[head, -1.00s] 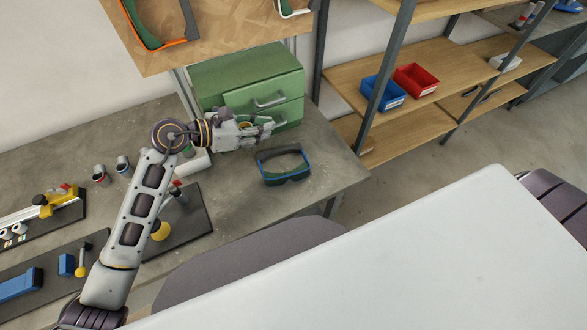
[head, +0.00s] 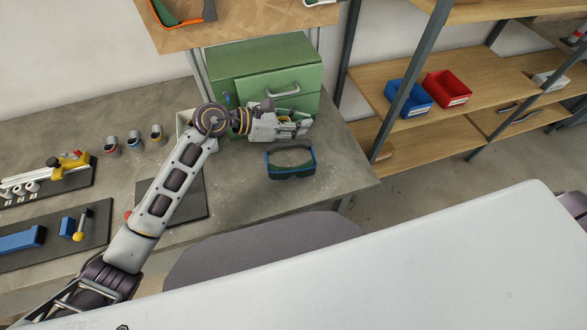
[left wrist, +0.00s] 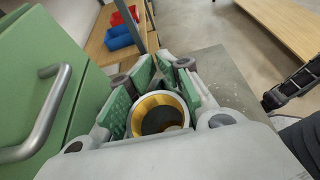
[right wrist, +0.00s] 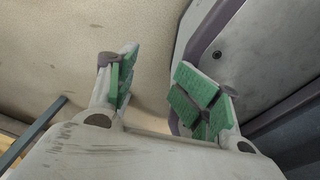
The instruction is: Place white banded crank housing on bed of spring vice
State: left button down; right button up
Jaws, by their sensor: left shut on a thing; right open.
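My left gripper (head: 300,128) is in front of the green drawer cabinet, above the back right of the bench. In the left wrist view it (left wrist: 160,88) is shut on a short white ring-shaped housing (left wrist: 152,101) with a yellow inside, its open end facing the camera. The housing is hard to make out in the head view. A fixture with blue jaws (head: 22,238) and a yellow-ended lever, perhaps the spring vice, stands on a dark plate at the front left of the bench. My right gripper (right wrist: 165,88) is open and empty.
Green cabinet (head: 262,75) with a bar handle stands behind the gripper. Blue-framed goggles (head: 291,174) lie in front. Several banded cups (head: 134,139), a yellow clamp fixture (head: 68,162) and a dark plate (head: 190,208) partly behind my arm stand left. The bench between goggles and plate is clear.

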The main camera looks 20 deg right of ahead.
pick_arm(q)
jog(key=f, duration=0.4)
jog(key=d+f, duration=0.1)
jog(key=f, duration=0.1)
jog(key=shift+f, duration=2.45)
pick_arm(e)
jog(key=shift+w+d+f, duration=0.15)
jog(key=shift+w+d, duration=0.5)
jog(key=shift+w+d+f, duration=0.1)
jog(key=shift+w+d, duration=0.55)
jog(key=shift+s+d, duration=0.1)
